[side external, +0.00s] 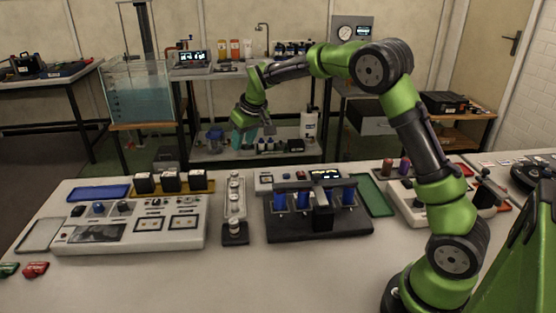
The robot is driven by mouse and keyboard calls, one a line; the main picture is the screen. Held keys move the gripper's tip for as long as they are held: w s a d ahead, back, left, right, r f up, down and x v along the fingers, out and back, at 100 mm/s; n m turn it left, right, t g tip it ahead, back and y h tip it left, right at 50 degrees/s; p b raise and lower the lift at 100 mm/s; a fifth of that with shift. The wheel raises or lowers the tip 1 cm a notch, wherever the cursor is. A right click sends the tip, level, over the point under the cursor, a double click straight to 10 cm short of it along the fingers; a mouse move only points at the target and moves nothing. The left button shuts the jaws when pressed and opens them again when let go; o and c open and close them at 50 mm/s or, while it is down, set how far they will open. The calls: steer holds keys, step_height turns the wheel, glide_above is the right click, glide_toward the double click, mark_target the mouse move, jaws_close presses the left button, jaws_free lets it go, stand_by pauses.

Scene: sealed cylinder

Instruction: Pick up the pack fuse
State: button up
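I cannot tell for sure which thing is the pack fuse; no part is readable as a fuse at this size. A white panel (185,236) with dials and small framed windows lies on the left of the table. Several black blocks (171,180) stand in a row along its back on a yellow strip. A narrow holder (235,211) with round pale pieces stands right of the panel. My gripper (254,132) is raised well above and behind these things, pointing down. Its fingers look apart, with nothing clearly held between them.
A black rack (318,225) with blue cylinders stands mid-table. A green tray (374,197), a blue tray (99,193) and a grey tray (40,235) lie around. Red (36,269) and green pieces sit front left. The table's front middle is clear.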

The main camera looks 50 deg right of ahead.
mark_target(236, 173)
steer(key=x, duration=1.6)
steer(key=shift+s+f, duration=0.2)
steer(key=shift+c, duration=0.2)
jaws_close()
